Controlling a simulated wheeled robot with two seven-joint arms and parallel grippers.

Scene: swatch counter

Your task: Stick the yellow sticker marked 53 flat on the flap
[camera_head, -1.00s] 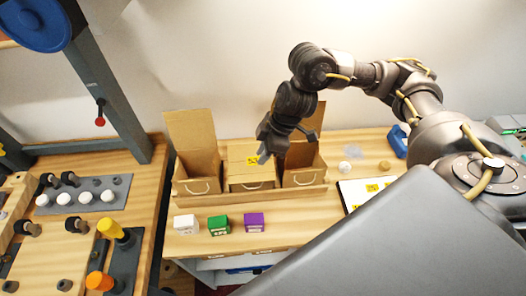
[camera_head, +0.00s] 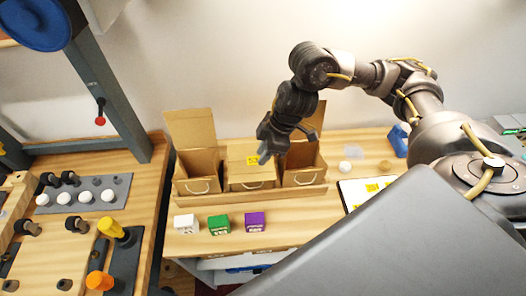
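A yellow sticker with dark marking (camera_head: 252,161) lies on the closed flap of the middle cardboard box (camera_head: 240,176); the marking is too small to read surely. My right gripper (camera_head: 279,152) is over the right side of that box, its fingers spread apart with nothing visible between them. It is close to the sticker; whether a finger touches the flap I cannot tell. More yellow stickers (camera_head: 372,187) are on a white sheet (camera_head: 349,196) at the right. My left gripper is not in view.
Open boxes stand left (camera_head: 197,170) and right (camera_head: 303,178) of the middle one, flaps raised. White (camera_head: 185,224), green (camera_head: 219,225) and purple (camera_head: 255,222) blocks stand in front. A blue item (camera_head: 398,140) is behind the sheet.

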